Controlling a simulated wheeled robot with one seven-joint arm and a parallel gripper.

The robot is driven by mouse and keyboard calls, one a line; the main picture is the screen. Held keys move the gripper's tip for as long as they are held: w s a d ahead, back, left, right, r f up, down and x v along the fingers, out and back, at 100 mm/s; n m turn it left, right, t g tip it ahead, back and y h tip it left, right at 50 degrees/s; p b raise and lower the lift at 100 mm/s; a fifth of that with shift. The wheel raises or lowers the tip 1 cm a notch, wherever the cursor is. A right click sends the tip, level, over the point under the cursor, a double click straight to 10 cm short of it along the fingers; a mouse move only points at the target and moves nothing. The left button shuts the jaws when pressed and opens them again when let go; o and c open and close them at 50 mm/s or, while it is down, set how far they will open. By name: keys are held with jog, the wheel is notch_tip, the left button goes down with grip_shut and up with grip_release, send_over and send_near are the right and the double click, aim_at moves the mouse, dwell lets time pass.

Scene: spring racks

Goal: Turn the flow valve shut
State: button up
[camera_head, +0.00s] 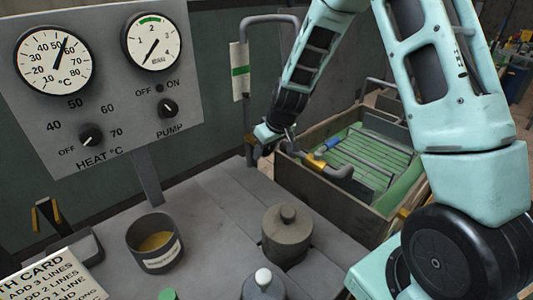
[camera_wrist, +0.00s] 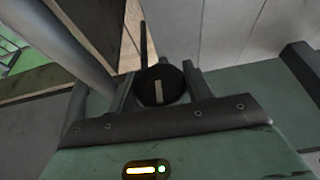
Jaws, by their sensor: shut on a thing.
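In the wrist view a dark round knob (camera_wrist: 160,92) with a pale stripe on its face sits between the two fingers of my gripper (camera_wrist: 160,84). It appears to be the flow valve; no label on it is readable. The fingers are shut on its sides. The stripe runs roughly upright in that view. In the head view my gripper (camera_head: 265,149) is beside the grey vertical pipe (camera_head: 247,110), at the far edge of the bench. The knob is too small and covered to make out clearly there.
A control panel (camera_head: 105,110) with two dials and two knobs stands at the left. The grey bench (camera_head: 215,205) bears a labelled pot (camera_head: 154,243), a lidded grey pot (camera_head: 287,236) and a card (camera_head: 55,284). A wooden trough (camera_head: 300,190) with green slats lies right of my gripper.

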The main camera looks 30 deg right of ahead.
jog(key=shift+r, duration=0.1)
jog(key=o, duration=0.9)
jog(key=shift+d+r, duration=0.1)
jog(key=shift+d, duration=0.1)
